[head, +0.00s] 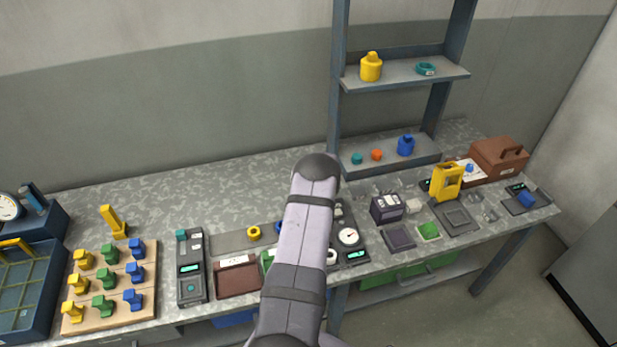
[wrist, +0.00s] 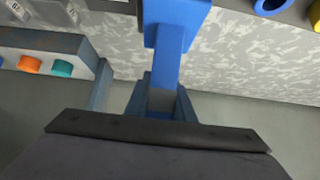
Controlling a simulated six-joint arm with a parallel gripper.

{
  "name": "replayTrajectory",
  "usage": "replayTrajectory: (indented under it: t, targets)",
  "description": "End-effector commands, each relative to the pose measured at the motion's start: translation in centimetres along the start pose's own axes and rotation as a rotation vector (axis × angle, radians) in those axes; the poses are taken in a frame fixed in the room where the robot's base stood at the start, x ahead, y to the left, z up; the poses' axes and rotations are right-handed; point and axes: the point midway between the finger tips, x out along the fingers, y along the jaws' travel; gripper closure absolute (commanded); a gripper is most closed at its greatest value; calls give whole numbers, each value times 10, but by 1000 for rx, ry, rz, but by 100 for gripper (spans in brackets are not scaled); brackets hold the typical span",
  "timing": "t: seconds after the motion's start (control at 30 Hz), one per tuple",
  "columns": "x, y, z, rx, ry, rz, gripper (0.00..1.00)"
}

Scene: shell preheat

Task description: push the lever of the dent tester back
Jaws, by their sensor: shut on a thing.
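A dark blue device with a round white dial (head: 8,207) stands at the far left in the head view. A dark blue lever (head: 34,197) rises tilted on its right side. It looks like the dent tester, though I cannot be sure. My gripper is hidden behind my own arm in the head view, above the middle of the bench and well right of that lever. In the wrist view my gripper (wrist: 163,104) is shut on a blue piece (wrist: 178,22) with a narrow stem and a wider block. The tester does not show in the wrist view.
A wooden rack (head: 150,286) holds several yellow, green and blue pieces. A dark instrument (head: 191,285) is right of the rack. A shelf unit (head: 390,154) stands at the back. The bench behind the rack is mostly clear.

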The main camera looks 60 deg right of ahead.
Motion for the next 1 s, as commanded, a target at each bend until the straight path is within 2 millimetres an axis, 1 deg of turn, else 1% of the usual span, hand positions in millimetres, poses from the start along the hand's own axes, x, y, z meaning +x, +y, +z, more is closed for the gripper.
replayTrajectory:
  t: [0.47, 0.5, 0.53, 0.57, 1.0]
  targets:
    - [0, 0, -2, 0, -3, 1, 100]
    - [0, 0, -2, 0, -3, 1, 71]
    - [0, 0, -2, 0, -3, 1, 64]
    - [0, 0, -2, 0, -3, 1, 59]
    - [-2, 0, 0, 1, -4, 1, 59]
